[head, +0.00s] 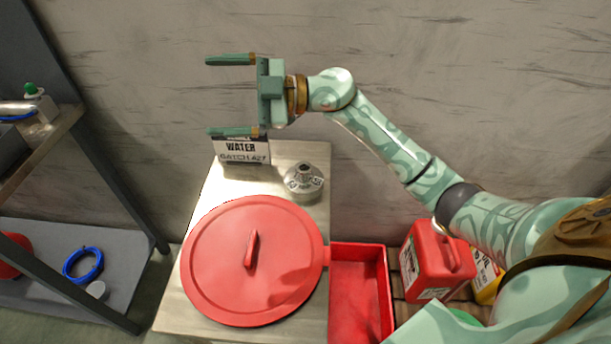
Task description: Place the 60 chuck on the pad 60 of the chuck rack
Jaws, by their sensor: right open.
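My right gripper (208,96) is open and empty. Its two fingers point left, above the back of the metal table (205,200). A grey, round, stepped piece (304,185) with dark markings stands on the table, behind and to the right of the big red lid. It may be a chuck, but I cannot read a 60 on it. The gripper is up and to the left of it, not touching it. I cannot make out a chuck rack or a pad 60. My left gripper is not in view.
A large red round lid (215,265) covers most of the table. A water sign (242,151) stands at its back. A red tray (357,290) and a red canister (437,262) are on the right. A shelf (120,265) with a blue coil (83,264) is on the left.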

